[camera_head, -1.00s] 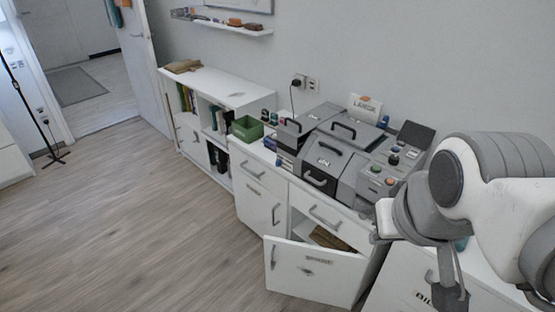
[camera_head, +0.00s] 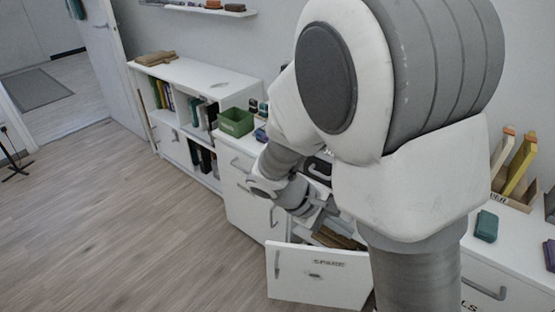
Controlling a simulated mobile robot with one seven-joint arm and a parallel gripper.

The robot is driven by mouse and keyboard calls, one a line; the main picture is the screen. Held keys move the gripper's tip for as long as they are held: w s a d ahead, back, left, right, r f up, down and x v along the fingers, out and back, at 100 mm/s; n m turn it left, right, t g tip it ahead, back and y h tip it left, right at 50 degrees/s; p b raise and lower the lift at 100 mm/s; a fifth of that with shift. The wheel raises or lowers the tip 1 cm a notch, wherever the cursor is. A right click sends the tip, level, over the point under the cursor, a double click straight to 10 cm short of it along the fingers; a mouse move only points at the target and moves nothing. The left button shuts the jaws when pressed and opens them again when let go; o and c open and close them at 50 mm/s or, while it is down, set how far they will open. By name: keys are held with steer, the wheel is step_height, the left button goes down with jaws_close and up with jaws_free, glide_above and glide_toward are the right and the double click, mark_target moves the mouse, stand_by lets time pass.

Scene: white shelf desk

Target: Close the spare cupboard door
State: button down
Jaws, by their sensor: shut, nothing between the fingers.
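The spare cupboard door (camera_head: 318,277) is a white panel marked SPARE, with a grey handle near its left edge. It stands open, swung out from the cabinet front. Brown items (camera_head: 335,238) show inside the cupboard behind it. My gripper (camera_head: 326,214) is small and partly hidden in the head view. It is shut and empty, above the door's top edge and close to the cabinet front. I cannot tell whether it touches anything. My arm hides the right end of the door and much of the cupboard.
White drawer units (camera_head: 249,200) with grey handles stand left of the cupboard. A low white bookcase (camera_head: 190,75) and a green box (camera_head: 236,121) are further left. A desk part (camera_head: 515,245) with a teal block lies right of my arm. The wooden floor (camera_head: 130,220) is clear at left.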

steer(key=w+a+f+n+t+h+b, duration=0.2)
steer(key=f+n, duration=0.1)
steer(key=f, duration=0.3)
steer(key=w+a+f+n+t+h+b, duration=0.1)
steer(key=w+a+f+n+h, duration=0.15)
steer(key=f, duration=0.25)
steer(key=n+t+y+b, duration=0.8)
steer(key=n+t+y, duration=0.45)
steer(key=n, duration=0.75)
glide_toward(277, 246)
steer(key=w+b, duration=0.1)
steer(key=w+f+t+h+b, duration=0.1)
steer(key=w, duration=0.1)
steer(key=w+f+h+b, duration=0.1)
steer(key=w+b, duration=0.1)
steer(key=shift+w+t, duration=0.15)
steer(key=shift+t, duration=0.1)
steer(key=shift+w+d+r, duration=0.1)
steer(key=shift+w+r, duration=0.1)
steer(key=shift+w, duration=0.5)
